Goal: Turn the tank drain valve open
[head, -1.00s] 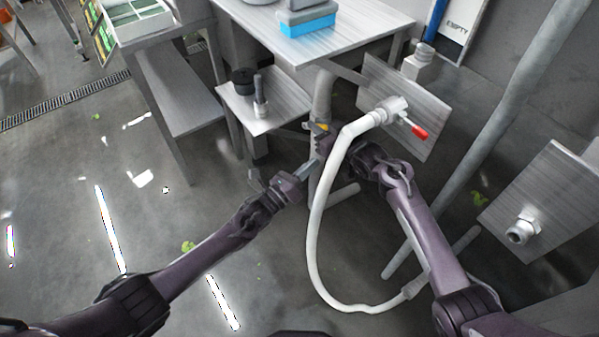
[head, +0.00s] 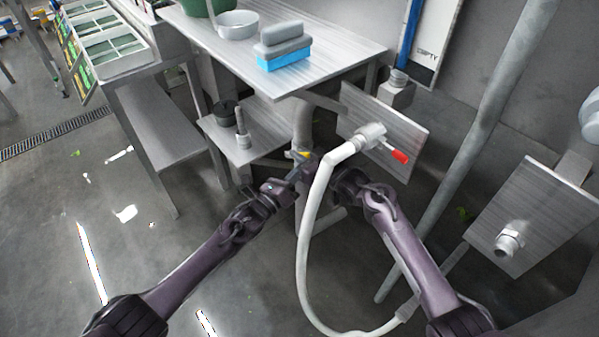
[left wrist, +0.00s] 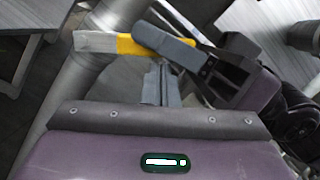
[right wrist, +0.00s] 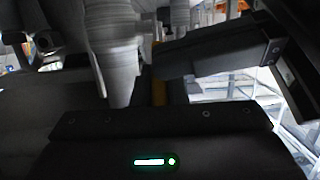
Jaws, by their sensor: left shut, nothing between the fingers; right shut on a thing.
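The drain valve's yellow handle (head: 302,154) is at the standing grey pipe (head: 301,122) below the steel table. In the left wrist view its yellow part (left wrist: 138,45) lies across in front of the pipe (left wrist: 75,90). My right gripper (head: 311,160) is shut on the handle, partly hidden behind the white hose; its dark finger (left wrist: 165,43) shows against the yellow part. In the right wrist view a yellow strip (right wrist: 159,88) shows dimly between the fingers. My left gripper (head: 296,174) is shut and empty, its fingertips (left wrist: 162,72) just below the handle.
The white hose (head: 304,235) loops down in front of my right gripper from a fitting with a red lever (head: 399,156) on a steel panel. A low shelf (head: 215,132) holds a black knob and a grey post. The table (head: 335,48) overhangs behind. Open floor lies left.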

